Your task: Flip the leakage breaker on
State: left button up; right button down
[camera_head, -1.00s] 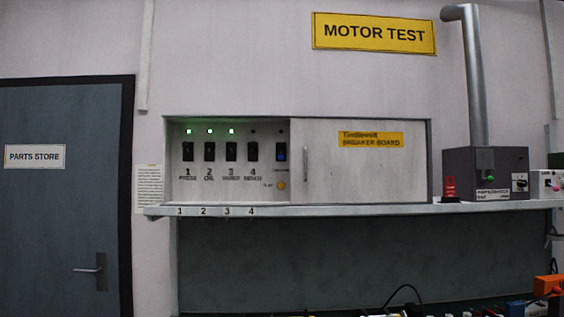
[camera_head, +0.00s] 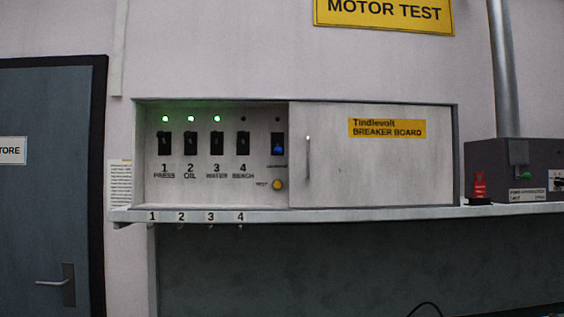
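The Tindlevolt breaker board (camera_head: 380,170) is on the wall ahead, its left part open and its right part covered by a sliding panel with a handle (camera_head: 308,158). The leakage breaker (camera_head: 278,149) is the rightmost switch in the open part, with a blue lever; its label is too small to read surely. The lamp above it (camera_head: 278,119) is dark. A yellow test button (camera_head: 278,184) sits below it. Breakers 1 press (camera_head: 164,143), 2 oil (camera_head: 190,143) and 3 water (camera_head: 217,143) have lit green lamps. Breaker 4 bench (camera_head: 243,143) has a dark lamp. Neither gripper shows.
A shelf (camera_head: 340,214) numbered 1 to 4 with small hooks runs under the board. A red lamp (camera_head: 480,188) and a grey control box (camera_head: 515,170) stand on it at the right. A grey door (camera_head: 40,200) is at the left.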

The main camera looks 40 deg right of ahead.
aim_at(277, 150)
jog(key=i+l, duration=0.7)
